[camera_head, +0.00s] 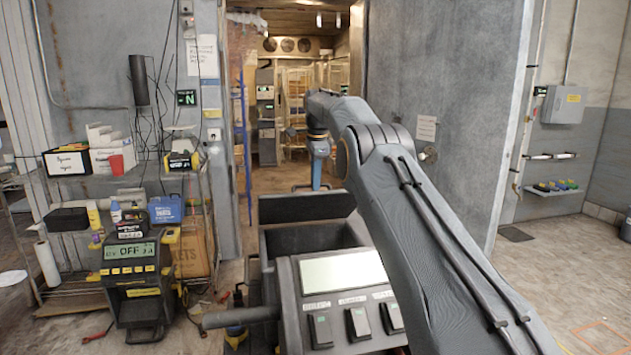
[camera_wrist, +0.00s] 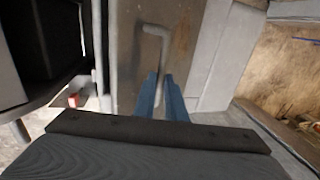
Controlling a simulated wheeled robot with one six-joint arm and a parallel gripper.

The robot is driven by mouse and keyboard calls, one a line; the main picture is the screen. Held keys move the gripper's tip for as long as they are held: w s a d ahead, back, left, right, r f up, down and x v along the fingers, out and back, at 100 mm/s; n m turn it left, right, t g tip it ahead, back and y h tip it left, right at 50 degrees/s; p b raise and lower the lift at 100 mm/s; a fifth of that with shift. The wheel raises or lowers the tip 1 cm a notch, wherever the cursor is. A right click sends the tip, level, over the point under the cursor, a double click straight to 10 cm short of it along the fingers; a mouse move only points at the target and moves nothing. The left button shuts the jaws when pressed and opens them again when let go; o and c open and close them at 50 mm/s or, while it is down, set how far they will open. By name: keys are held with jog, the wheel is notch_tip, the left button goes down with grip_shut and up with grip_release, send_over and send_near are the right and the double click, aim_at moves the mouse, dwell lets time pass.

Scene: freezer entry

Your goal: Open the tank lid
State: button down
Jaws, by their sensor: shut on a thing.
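The tank (camera_head: 272,243) is a dark grey box in front of me in the head view. Its lid (camera_head: 306,208) stands raised at the far side, and part of the dark inside shows below it. A thin bar handle (camera_head: 300,187) shows at the lid's top edge. My gripper (camera_head: 316,186) reaches down to this handle with its blue fingers. In the wrist view, the blue fingers (camera_wrist: 161,78) are shut on the lower part of the bent metal handle (camera_wrist: 155,29), which stands on a brownish-grey panel (camera_wrist: 128,60). My arm hides the tank's right side.
A control panel (camera_head: 343,270) with a pale screen and several switches is on the near side. A grey bar (camera_head: 240,317) sticks out left. A doorway opens behind; the right floor (camera_head: 560,250) is mostly clear.

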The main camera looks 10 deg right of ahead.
jog(key=shift+f, duration=0.5)
jog(key=c, duration=1.8)
grip_release()
jog(key=shift+w+f, duration=0.15)
jog(key=shift+w, duration=0.15)
jog(key=shift+p+v, duration=1.45)
jog(key=shift+v, duration=2.8)
